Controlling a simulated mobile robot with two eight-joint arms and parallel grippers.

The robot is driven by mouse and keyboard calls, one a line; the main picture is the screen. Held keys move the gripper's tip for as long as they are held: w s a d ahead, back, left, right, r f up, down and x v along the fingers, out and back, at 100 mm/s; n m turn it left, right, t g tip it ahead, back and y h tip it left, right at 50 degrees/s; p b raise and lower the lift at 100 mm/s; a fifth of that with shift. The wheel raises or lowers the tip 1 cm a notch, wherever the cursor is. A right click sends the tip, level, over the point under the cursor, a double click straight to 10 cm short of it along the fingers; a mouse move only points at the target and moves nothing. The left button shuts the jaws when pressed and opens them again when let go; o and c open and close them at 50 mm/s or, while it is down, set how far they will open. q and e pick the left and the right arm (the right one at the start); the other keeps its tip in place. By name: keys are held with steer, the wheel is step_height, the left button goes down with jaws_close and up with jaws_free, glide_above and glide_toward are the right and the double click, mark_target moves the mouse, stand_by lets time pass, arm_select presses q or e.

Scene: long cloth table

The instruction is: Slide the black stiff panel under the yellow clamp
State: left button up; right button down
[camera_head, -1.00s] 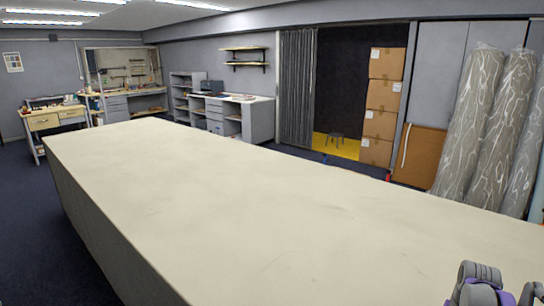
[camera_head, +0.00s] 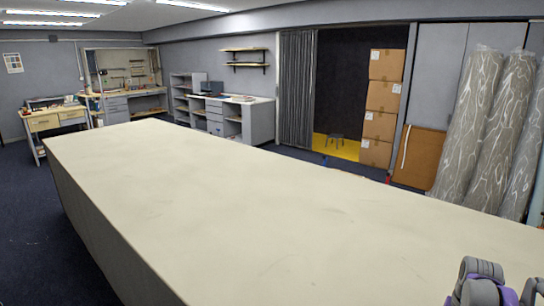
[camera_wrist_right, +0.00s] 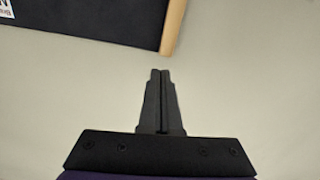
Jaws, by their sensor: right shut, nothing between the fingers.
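A flat black panel (camera_wrist_right: 95,18) shows at the top left of the right wrist view, partly out of frame. It has a pale wood-coloured strip along its right edge and a white label with dark print at its left. My right gripper (camera_wrist_right: 161,73) is shut and empty over the pale table, below and apart from the panel's lower right corner. In the head view only a grey and purple part of my arm shows at the lower right corner. The yellow clamp is not seen in either view. My left gripper is not in view.
The long cream cloth-covered table (camera_head: 230,210) is bare across the part the head view shows. Beyond it stand stacked cardboard boxes (camera_head: 382,110), wrapped rolls (camera_head: 490,125), a brown board (camera_head: 420,158) and workbenches along the walls.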

steer(key=shift+w+d+r+p, duration=0.15)
steer(key=shift+r+p, duration=0.15)
steer(key=shift+r, duration=0.25)
steer(key=shift+w+d+r+p, duration=0.1)
steer(key=shift+r+p, duration=0.15)
steer(key=shift+r, duration=0.3)
steer(key=shift+w+d+r+p, duration=0.15)
steer(key=shift+r+p, duration=0.15)
steer(key=shift+r, duration=0.25)
